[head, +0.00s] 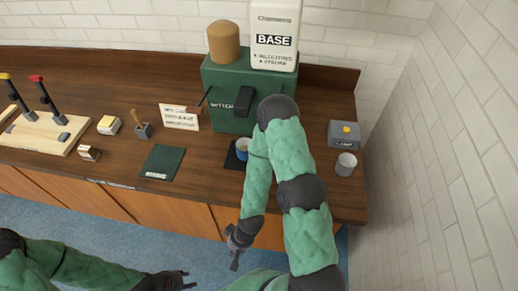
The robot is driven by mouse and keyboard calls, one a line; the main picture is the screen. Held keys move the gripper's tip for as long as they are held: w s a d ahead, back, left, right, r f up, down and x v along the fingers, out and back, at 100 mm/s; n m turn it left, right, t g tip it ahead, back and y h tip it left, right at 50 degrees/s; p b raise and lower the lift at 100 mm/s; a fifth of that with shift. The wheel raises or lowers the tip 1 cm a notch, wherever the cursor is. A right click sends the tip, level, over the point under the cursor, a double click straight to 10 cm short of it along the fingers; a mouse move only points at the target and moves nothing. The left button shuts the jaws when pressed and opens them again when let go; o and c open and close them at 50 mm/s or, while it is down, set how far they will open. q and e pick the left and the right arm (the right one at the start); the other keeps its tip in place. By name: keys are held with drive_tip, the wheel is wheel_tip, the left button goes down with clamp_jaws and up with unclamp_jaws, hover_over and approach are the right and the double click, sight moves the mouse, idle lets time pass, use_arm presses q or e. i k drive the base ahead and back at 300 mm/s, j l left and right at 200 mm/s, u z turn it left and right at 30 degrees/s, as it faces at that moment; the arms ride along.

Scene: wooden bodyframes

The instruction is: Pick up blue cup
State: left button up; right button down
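A small blue cup (242,146) stands on a dark mat on the counter, in front of the green machine. My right arm covers part of its right side. My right gripper (235,260) hangs down in front of the counter edge, below and well apart from the cup. Its fingers are too small and foreshortened to tell whether they are open. My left gripper (188,281) is low at the bottom of the view, over the floor, far from the cup. Its fingers are also too small to tell. I see nothing held in either gripper.
The green machine (225,118) carries a brown canister and a white "BASE" container (275,38). A grey cup (346,164) and a grey box (343,134) stand at the right.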

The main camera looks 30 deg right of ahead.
sight(242, 144)
drive_tip(key=l+z, duration=0.1)
drive_tip(key=z, duration=0.85)
drive_tip(key=k+j, duration=0.1)
drive_tip(key=j, duration=0.25)
drive_tip(key=k+j, duration=0.15)
drive_tip(key=j, duration=0.2)
